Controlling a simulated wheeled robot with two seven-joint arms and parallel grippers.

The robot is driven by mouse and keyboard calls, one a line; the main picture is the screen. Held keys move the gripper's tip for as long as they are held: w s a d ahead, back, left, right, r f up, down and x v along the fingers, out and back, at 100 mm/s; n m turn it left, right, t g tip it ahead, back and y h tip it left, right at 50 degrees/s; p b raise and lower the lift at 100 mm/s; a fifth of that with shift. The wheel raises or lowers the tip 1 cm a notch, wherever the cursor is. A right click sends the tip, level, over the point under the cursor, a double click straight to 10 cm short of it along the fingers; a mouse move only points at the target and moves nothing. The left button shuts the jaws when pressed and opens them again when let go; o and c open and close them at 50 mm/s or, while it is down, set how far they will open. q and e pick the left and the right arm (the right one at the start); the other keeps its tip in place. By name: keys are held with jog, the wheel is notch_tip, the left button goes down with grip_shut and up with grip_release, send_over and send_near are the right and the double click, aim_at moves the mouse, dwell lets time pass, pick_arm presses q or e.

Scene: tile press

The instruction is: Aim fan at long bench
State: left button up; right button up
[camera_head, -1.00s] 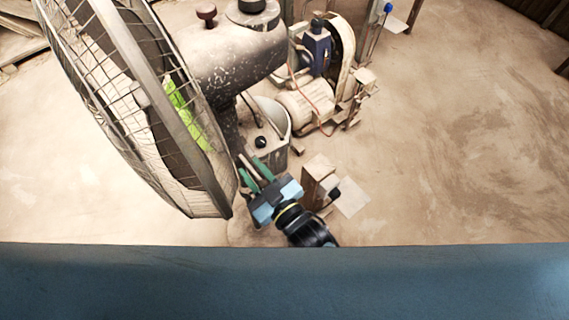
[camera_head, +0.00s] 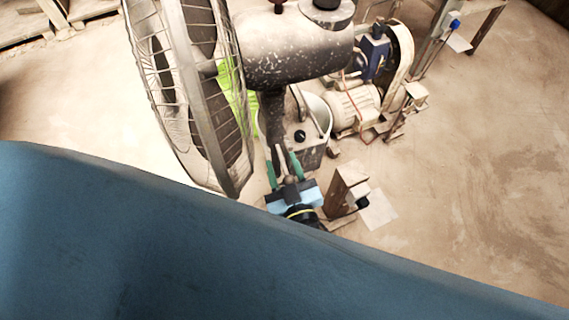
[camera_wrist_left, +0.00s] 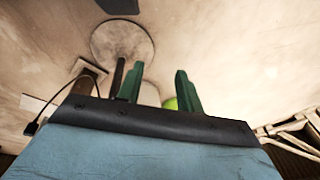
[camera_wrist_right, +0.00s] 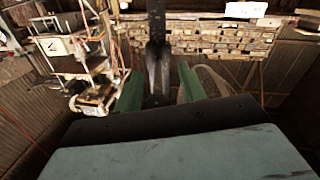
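The fan fills the upper middle of the head view, with its wire-caged head (camera_head: 190,90) facing left and its speckled dark motor housing (camera_head: 295,48) to the right. A dark post (camera_head: 274,120) runs down below the housing. My right gripper (camera_head: 284,158) is close to this post, its green fingers apart. In the right wrist view a dark upright part (camera_wrist_right: 156,50) stands between the parted fingers; contact cannot be told. My left gripper (camera_wrist_left: 158,82) is open near a round disc (camera_wrist_left: 122,40) on the floor. I cannot identify the long bench.
A belt-driven machine with a motor (camera_head: 352,105) stands right of the fan. A small wooden block stand (camera_head: 347,190) is near my right gripper. A metal-legged frame (camera_head: 450,30) is at the upper right. Floor (camera_head: 470,170) is open at right.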

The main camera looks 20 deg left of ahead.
jog(key=shift+o, duration=0.3)
jog(key=shift+d+r, duration=0.1)
jog(key=shift+s+d, duration=0.15)
jog(key=shift+s, duration=0.05)
pick_arm(q)
jog(key=s+a+f+p, duration=0.1)
jog(key=s+f+p, duration=0.2)
jog(key=s, duration=0.3)
jog(key=shift+s+f+g, duration=0.3)
jog(key=shift+f, duration=0.6)
pick_arm(e)
jog(key=v, duration=1.2)
jog(key=shift+s+d, duration=0.2)
jog(key=shift+s, duration=0.1)
pick_arm(q)
jog(key=shift+c, duration=0.2)
